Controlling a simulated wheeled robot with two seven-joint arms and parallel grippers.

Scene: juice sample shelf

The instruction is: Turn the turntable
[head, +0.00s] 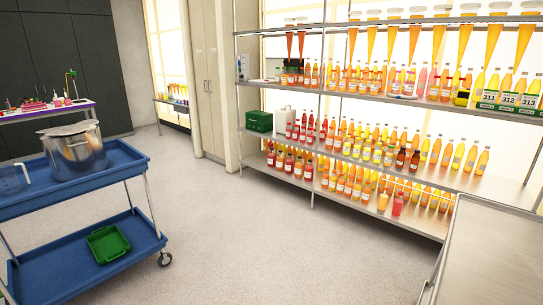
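No turntable can be made out for certain in the head view. Neither of my grippers shows in it. A metal shelf (341,98) on the right holds rows of juice bottles in red, orange and yellow. Several orange funnel-shaped vessels (415,40) hang at its top level. Green-and-white number cards, one reading 311 (488,98), stand at the right end of the upper shelf.
A blue two-level cart (125,158) stands at the left with a lidded steel pot (75,148) on top and a green crate (108,244) below. A steel table (495,250) is at the lower right. The grey floor (240,240) between them is clear.

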